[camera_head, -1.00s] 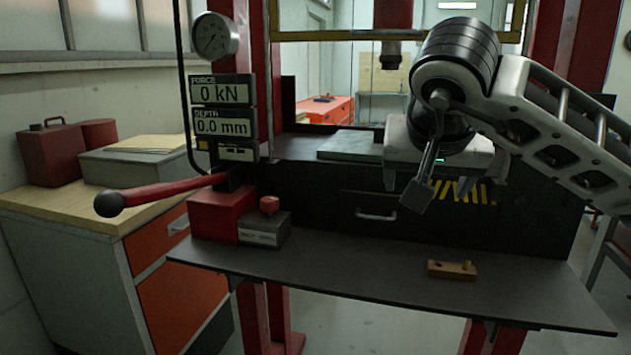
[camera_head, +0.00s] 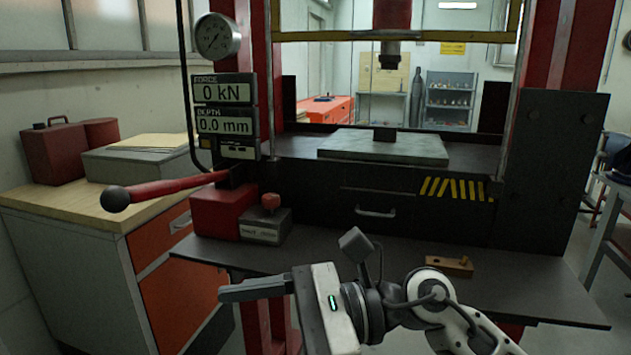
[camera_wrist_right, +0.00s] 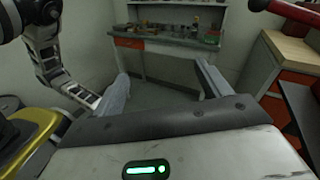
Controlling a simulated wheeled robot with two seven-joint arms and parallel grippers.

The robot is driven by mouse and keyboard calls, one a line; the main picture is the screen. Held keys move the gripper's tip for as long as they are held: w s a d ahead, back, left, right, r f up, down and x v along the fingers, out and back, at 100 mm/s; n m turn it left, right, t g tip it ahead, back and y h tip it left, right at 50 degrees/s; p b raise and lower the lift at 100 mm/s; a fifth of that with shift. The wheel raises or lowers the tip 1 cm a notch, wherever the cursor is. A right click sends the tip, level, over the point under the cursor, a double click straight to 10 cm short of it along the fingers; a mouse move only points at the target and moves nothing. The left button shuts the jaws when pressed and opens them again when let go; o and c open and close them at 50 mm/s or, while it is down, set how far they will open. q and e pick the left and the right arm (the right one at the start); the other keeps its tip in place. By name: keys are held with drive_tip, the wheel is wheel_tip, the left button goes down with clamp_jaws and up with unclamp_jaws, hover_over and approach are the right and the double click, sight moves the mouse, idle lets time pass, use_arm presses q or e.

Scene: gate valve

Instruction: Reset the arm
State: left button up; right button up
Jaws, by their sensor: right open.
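My right arm comes in from the lower right of the head view, low in front of the press shelf. Its gripper (camera_head: 232,293) points left; one dark finger shows clearly and the other is hidden or hard to make out. In the right wrist view the gripper (camera_wrist_right: 166,78) has its two fingers wide apart with nothing between them, so it is open and empty. My left gripper is not in view; a white arm link of mine shows at the left of the right wrist view.
The press shelf (camera_head: 330,262) holds a small wooden block (camera_head: 449,266) and a grey box with a red knob (camera_head: 266,226). A red lever with a black ball (camera_head: 116,199) sticks out left over the wooden-topped cabinet (camera_head: 62,212). A metal plate (camera_head: 384,148) lies on the press bed.

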drive_tip(key=w+d+f+n+t+h, duration=0.35)
drive_tip(key=d+f+n+t, duration=0.3)
drive_tip(key=n+t, duration=0.7)
drive_tip(key=w+d+f+n+t+h, duration=0.35)
drive_tip(key=d+f+n+t, duration=0.35)
drive_tip(key=n, duration=1.1)
drive_tip(key=s+d+f+m+g+h, duration=0.3)
drive_tip(key=s+f+m, duration=0.3)
drive_tip(key=f, duration=0.5)
drive_tip(key=s+d+f+m+g+h, duration=0.4)
drive_tip(key=s+f+m, duration=0.3)
drive_tip(key=f+m, duration=0.2)
drive_tip(key=shift+s+d+f, duration=0.25)
drive_tip(key=shift+d+f, duration=0.35)
drive_tip(key=shift+f, duration=0.25)
